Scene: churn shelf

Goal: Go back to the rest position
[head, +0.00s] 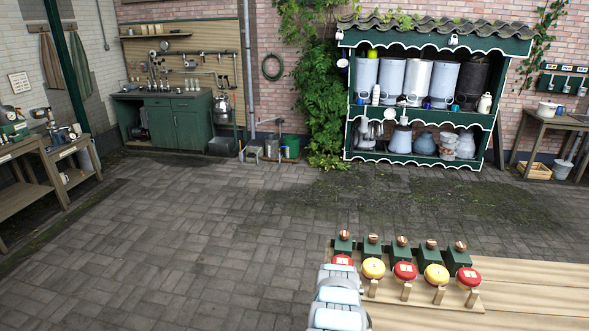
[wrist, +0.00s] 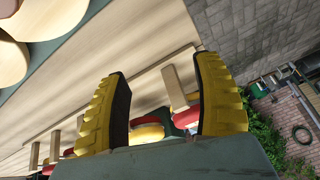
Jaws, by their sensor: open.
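My gripper (wrist: 160,78) shows in the wrist view as two yellow ribbed fingers with dark inner pads. The fingers are wide apart and nothing is held between them. They hang over a pale wooden surface with wooden pegs, and red and yellow round pieces show behind and between them. In the head view, pale blue and white links of my arm stand at the bottom centre, left of the wooden table (head: 535,290); the fingers cannot be made out there.
A row of red and yellow bell-like domes (head: 405,271) with green blocks stands on the table's back edge. The green churn shelf (head: 420,108) is against the brick wall. A green cabinet (head: 172,122) stands at back left. The paved floor (head: 190,220) between is clear.

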